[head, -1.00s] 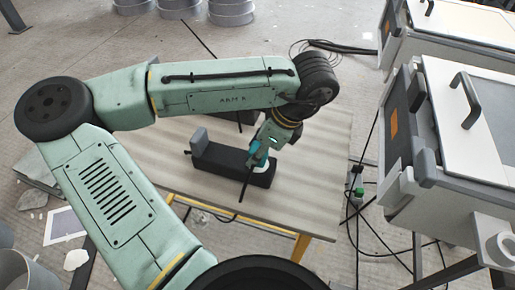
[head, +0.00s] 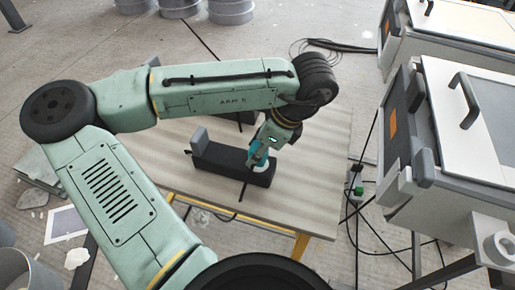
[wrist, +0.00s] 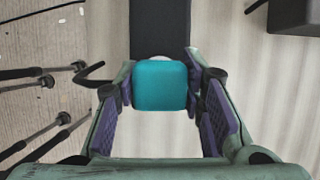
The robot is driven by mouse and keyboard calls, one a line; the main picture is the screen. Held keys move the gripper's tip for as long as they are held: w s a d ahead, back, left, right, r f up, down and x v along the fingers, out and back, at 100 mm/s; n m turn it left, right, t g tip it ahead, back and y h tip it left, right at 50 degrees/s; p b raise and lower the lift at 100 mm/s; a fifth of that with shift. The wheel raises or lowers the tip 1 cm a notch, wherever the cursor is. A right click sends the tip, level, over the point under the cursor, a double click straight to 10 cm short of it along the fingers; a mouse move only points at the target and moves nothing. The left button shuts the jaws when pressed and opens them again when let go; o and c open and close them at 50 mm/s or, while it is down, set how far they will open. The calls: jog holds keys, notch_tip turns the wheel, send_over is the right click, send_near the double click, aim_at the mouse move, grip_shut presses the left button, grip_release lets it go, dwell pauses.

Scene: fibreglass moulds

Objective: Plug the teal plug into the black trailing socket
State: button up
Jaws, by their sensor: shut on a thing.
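The teal plug (wrist: 160,85) sits between the two fingers of my gripper (wrist: 162,92) in the wrist view, and the fingers are shut on its sides. In the head view the teal plug (head: 257,154) shows at my gripper (head: 262,150), over the right end of the long black trailing socket (head: 222,160). The socket lies on the table, and its dark body (wrist: 160,28) also shows beyond the plug in the wrist view. A white ring shows around the plug's base. The plug hides the socket opening, so I cannot tell how deep it sits.
The pale table (head: 310,180) has free room right of the socket. A grey block (head: 199,137) stands at the socket's left end. A dark block (wrist: 295,14) is at the wrist view's upper right. Grey-white cabinets (head: 465,140) stand right, with cables on the floor.

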jog(key=shift+f+b, duration=0.4)
jog(key=shift+f, duration=0.3)
jog(key=o, duration=1.1)
jog(key=shift+o, duration=0.2)
jog(key=shift+r, duration=0.1)
jog(key=v, duration=1.2)
